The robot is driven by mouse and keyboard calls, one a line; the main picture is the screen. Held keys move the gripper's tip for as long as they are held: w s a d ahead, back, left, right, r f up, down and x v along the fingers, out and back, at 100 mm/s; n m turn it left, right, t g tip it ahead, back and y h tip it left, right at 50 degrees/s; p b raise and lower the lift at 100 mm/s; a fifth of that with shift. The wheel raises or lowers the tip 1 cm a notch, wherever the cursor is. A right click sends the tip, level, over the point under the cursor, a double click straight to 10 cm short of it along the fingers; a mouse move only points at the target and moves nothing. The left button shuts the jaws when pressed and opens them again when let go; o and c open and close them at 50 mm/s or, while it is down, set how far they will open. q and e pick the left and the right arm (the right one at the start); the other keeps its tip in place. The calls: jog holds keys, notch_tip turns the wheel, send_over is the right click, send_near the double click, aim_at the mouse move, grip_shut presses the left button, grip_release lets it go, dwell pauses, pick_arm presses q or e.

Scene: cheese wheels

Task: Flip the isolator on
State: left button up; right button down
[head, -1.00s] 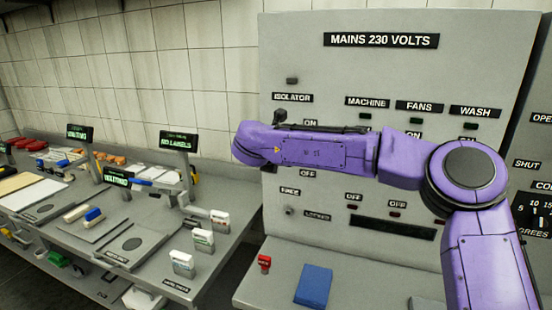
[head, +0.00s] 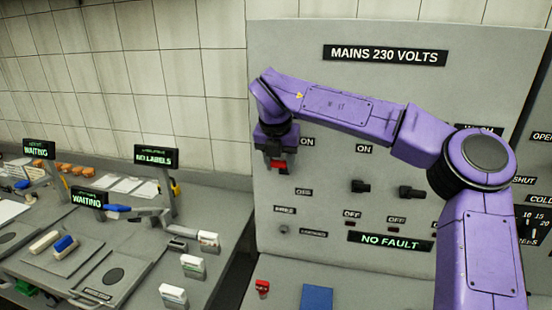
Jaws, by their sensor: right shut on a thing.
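My right gripper (head: 277,164) points down at the panel's left side and is shut on a red part, seemingly the isolator handle (head: 278,166). The isolator's ON label (head: 308,142) is just right of the gripper, and its OFF label (head: 303,191) is lower. My arm hides the "ISOLATOR" label, and the gripper hides much of the handle. A display (head: 390,241) glows green with "NO FAULT". My left gripper is not in view.
Black switch knobs (head: 360,187) sit right of the isolator. A small red object (head: 263,288) and a blue book-like block (head: 316,298) lie on the ledge below. A bench at left holds lit screens (head: 157,155) and several small boxes.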

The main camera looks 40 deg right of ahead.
jog(key=shift+r, duration=0.1)
dwell(0.3)
jog(key=c, duration=0.6)
grip_release()
jog(key=shift+w, duration=0.1)
jog(key=shift+c, duration=0.2)
jog(key=b+v, duration=0.2)
jog(key=v, duration=0.8)
jog(key=shift+r, duration=0.25)
jog(key=shift+d, duration=0.1)
